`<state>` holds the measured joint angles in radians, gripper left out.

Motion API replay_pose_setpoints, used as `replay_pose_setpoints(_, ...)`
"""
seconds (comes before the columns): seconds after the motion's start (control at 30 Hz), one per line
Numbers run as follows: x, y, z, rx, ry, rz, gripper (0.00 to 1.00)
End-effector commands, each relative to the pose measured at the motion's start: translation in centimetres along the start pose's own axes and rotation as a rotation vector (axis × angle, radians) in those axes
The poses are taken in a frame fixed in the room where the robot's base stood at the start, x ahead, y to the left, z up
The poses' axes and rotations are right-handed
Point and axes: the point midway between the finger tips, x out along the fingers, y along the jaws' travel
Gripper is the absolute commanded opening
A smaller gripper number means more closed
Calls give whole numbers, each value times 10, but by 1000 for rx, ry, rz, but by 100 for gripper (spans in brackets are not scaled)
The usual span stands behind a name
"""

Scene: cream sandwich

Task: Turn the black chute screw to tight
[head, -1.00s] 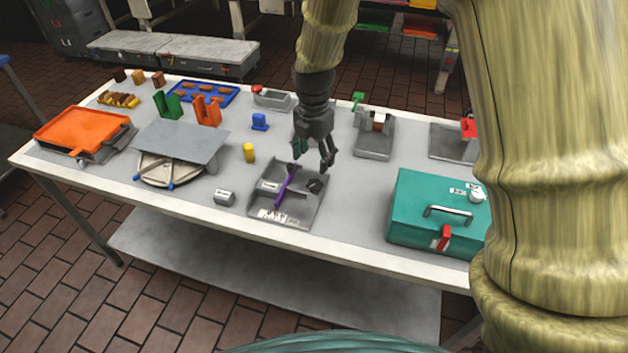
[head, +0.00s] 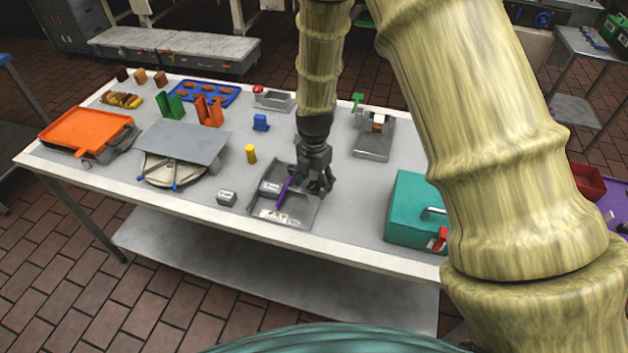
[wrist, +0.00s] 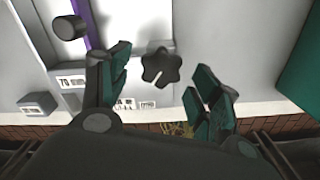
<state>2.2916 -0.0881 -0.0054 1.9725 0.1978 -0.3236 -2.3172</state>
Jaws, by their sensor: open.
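The black chute screw (wrist: 161,67) is a lobed black knob with a pale line on its face. In the wrist view it lies between and a little beyond the fingers of my gripper (wrist: 165,85). The fingers are open on either side of it, and no contact shows. In the head view my gripper (head: 318,186) is low over the right part of the grey chute tray (head: 300,217) and hides the screw. A purple bar (head: 284,191) runs along the tray, left of my gripper. It also shows in the wrist view (wrist: 84,18) near a black round knob (wrist: 68,27).
A small grey labelled block (head: 227,198) stands left of the tray, and a yellow cylinder (head: 251,154) behind it. A teal box (head: 408,215) stands to the right. The table's front edge (head: 330,248) is close to the tray.

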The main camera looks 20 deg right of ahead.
Motion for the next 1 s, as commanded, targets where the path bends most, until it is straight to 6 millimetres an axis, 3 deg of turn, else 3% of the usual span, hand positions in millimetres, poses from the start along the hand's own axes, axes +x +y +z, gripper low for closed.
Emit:
replay_pose_setpoints(0.27,1,0,0,0,0,0,63)
replay_pose_setpoints(0.53,1,0,0,-1,0,0,18)
replay_pose_setpoints(1.0,1,1,0,85,-1,1,18)
